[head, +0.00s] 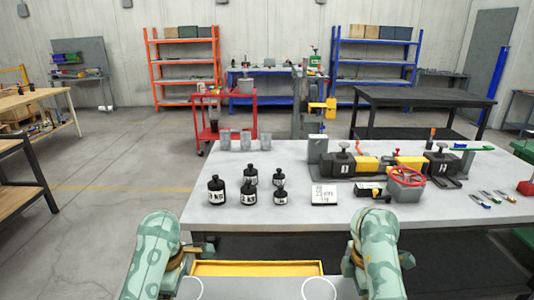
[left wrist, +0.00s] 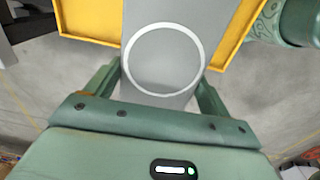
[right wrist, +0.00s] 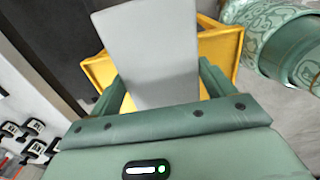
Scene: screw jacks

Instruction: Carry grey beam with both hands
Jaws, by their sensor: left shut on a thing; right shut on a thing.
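The grey beam (head: 255,289) shows at the bottom edge of the head view, low in front of me, with white rings near its two ends. My left gripper (left wrist: 157,92) is shut on the beam, with one finger at each side of it; a white ring shows just beyond the fingers. My right gripper (right wrist: 163,88) is shut on the other end of the beam (right wrist: 155,40). In the head view both arms reach down beside the beam, and the fingers are mostly hidden.
A yellow tray (head: 258,267) lies just beyond and below the beam. Ahead stands a workbench (head: 230,216) with several black weights (head: 248,191), a white card (head: 324,194), screw jacks (head: 375,163) and a red handwheel (head: 406,177). Open floor (head: 110,190) lies to the left.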

